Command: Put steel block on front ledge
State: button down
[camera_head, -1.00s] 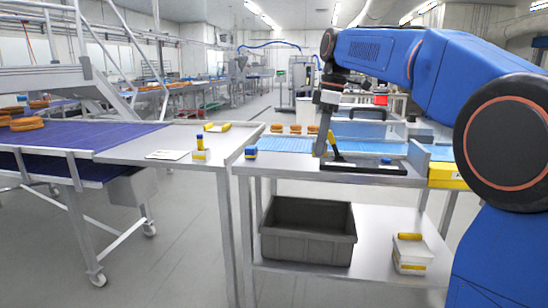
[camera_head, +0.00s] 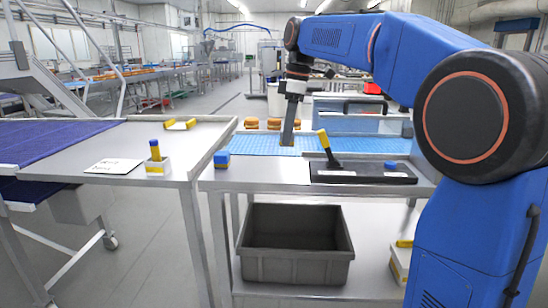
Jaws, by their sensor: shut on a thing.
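My gripper (camera_head: 289,122) hangs pointing down in front of the buns, over or just before the blue belt (camera_head: 340,143). It is shut on a grey piece at its lower end, probably the steel block (camera_head: 287,136); block and fingers are hard to tell apart. The piece looks clear of the steel top, but the exact gap cannot be told. The bare steel strip along the table's front, likely the front ledge (camera_head: 255,174), lies below and nearer than my gripper.
A black mat (camera_head: 345,176) with a yellow-handled scraper (camera_head: 323,140) and a blue piece (camera_head: 390,165) lies right of my gripper. Several buns (camera_head: 273,123) sit behind. A grey crate (camera_head: 295,266) is on the shelf below.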

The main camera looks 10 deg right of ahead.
jog(key=shift+f, duration=3.55)
jog(key=c, duration=1.3)
grip_release()
jog(key=shift+f, duration=0.1)
jog(key=shift+o, duration=0.2)
jog(key=r, duration=0.4)
jog(key=d+r, duration=0.1)
jog(key=r, duration=0.7)
jog(key=shift+s+d, duration=0.35)
